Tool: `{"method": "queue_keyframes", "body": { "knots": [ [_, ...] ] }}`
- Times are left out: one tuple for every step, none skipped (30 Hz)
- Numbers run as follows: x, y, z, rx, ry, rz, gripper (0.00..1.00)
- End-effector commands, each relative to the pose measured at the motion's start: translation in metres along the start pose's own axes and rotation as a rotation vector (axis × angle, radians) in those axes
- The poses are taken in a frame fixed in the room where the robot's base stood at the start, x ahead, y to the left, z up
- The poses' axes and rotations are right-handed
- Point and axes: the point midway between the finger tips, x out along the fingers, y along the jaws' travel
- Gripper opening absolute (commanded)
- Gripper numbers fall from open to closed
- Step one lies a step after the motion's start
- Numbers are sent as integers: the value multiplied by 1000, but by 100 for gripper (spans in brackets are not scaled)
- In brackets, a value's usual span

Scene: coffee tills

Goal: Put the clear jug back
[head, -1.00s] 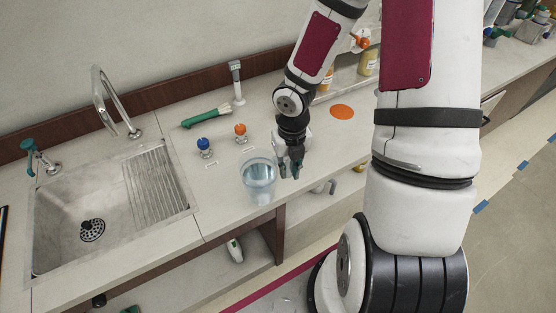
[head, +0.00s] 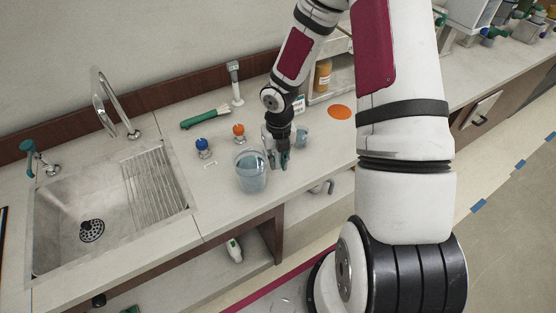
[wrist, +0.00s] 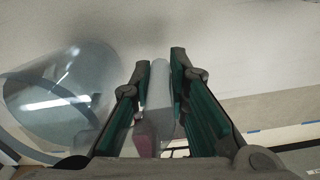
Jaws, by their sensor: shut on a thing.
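The clear jug (head: 251,172) is a see-through vessel with a bluish tint, upright over the counter's front part, right of the sink. My gripper (head: 279,164) is at the jug's right side, pointing down. In the wrist view the jug's clear round body (wrist: 62,95) fills the left side. My gripper (wrist: 163,95) there has its fingers around a pale upright bar (wrist: 160,85), which looks like the jug's handle. The join between bar and jug is hidden. I cannot tell whether the jug's base touches the counter.
A flat orange disc (head: 340,112) lies on the counter to the right. A blue valve (head: 203,147) and an orange valve (head: 238,132) stand behind the jug. A small bluish vessel (head: 302,136) is right of my gripper. The sink (head: 80,220) is left.

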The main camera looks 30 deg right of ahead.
Motion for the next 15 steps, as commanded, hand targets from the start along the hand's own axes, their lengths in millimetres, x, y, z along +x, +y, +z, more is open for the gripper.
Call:
{"method": "queue_keyframes", "body": {
  "knots": [
    [0, 0, 0, 0, -1, 0, 0],
    [0, 0, 0, 0, -1, 0, 0],
    [2, 0, 0, 0, 0, 0, 0],
    [2, 0, 0, 0, 0, 0, 0],
    [2, 0, 0, 0, 0, 0, 22],
    [2, 0, 0, 0, 0, 0, 31],
    [2, 0, 0, 0, 0, 0, 36],
    [2, 0, 0, 0, 0, 0, 36],
    [2, 0, 0, 0, 0, 0, 36],
    [2, 0, 0, 0, 0, 0, 36],
    [2, 0, 0, 0, 1, 0, 36],
    [2, 0, 0, 0, 1, 0, 36],
    [2, 0, 0, 0, 1, 0, 36],
    [2, 0, 0, 0, 1, 0, 36],
    [2, 0, 0, 0, 1, 0, 36]
  ]
}}
